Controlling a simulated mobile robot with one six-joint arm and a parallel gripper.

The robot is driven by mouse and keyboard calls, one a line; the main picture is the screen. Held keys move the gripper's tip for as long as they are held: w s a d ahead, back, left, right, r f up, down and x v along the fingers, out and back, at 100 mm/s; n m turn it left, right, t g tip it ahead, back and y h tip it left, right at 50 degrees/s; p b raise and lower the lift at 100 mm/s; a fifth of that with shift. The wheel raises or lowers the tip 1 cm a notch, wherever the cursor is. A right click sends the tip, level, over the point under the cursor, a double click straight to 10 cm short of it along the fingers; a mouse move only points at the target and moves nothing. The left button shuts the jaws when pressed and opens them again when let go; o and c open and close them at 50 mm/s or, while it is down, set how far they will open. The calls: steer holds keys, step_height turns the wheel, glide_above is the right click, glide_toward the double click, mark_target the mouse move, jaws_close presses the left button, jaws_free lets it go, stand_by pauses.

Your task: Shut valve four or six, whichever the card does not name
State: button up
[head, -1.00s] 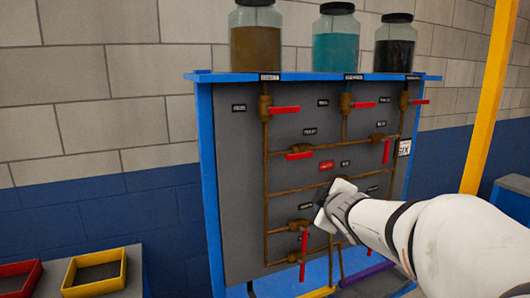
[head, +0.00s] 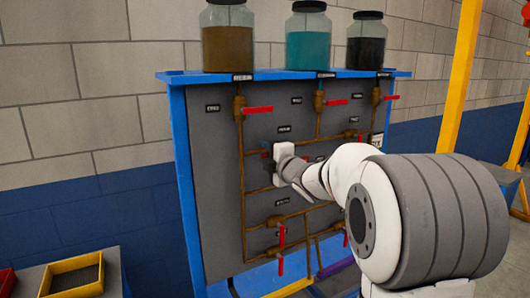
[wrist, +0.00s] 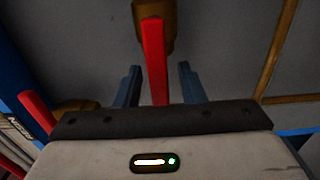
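The valve panel (head: 215,215) stands upright against the wall, with brown pipes and several red-handled valves. My gripper (head: 272,163) is at the mid-left valve, under a small label (head: 284,129) too small to read. In the wrist view that valve's red lever (wrist: 155,62) reaches from its brown body (wrist: 155,15) down between my two open fingers (wrist: 158,88), with a gap on both sides. My gripper hides this lever in the head view. The white card (head: 377,140) at the panel's right edge is partly hidden now; earlier it appears to read SIX.
Jars of brown (head: 228,45), teal (head: 308,45) and dark liquid (head: 366,45) stand on the blue top shelf. Other red levers stick out above (head: 258,110) and below (head: 281,237) my gripper. A yellow tray (head: 75,262) sits at lower left; a yellow post (head: 458,75) stands right.

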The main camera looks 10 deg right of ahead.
steer(key=shift+w, duration=0.2)
steer(key=shift+c, duration=0.2)
jaws_close()
steer(key=shift+a, duration=0.1)
